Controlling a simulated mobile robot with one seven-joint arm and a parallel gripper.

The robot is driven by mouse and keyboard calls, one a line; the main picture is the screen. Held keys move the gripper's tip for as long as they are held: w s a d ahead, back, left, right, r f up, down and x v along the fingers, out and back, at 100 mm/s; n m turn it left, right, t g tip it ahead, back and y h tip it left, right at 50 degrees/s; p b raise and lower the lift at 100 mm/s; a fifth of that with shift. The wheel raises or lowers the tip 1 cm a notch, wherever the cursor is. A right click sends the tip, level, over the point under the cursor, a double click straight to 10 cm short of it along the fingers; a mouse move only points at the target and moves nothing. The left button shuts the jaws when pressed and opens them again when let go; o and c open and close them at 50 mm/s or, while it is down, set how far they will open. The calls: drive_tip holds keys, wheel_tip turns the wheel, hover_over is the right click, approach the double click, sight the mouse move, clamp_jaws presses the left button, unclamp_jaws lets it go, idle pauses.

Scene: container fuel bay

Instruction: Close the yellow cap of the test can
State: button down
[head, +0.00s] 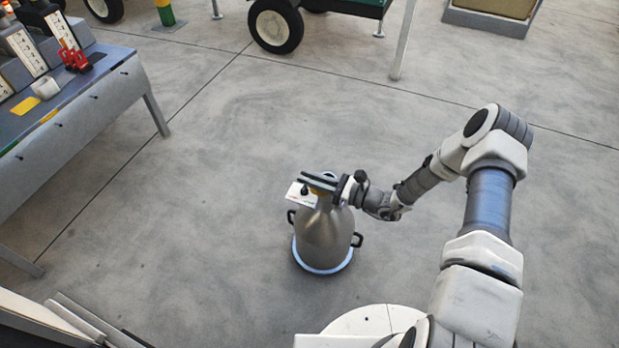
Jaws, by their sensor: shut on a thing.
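The test can (323,238) is a grey metal vessel with sloping shoulders and two dark side handles. It stands upright on the floor with a pale ring around its base. The yellow cap (325,175) shows only as a small patch at the can's top, mostly hidden by the dark fingers. My gripper (318,182) comes in from the right, over the mouth of the can, and is shut on the cap. Whether the cap is seated fully on the neck cannot be seen. A white tag (299,196) is at the left of the can's neck.
A workbench (105,85) at the left holds boxes, a red item (76,59) and a white roll (45,88). A wheeled cart (277,25) and a pale post (403,40) stand at the back. The floor around the can is clear.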

drive_tip(key=shift+w+r+m, duration=0.1)
drive_tip(key=shift+m, duration=0.2)
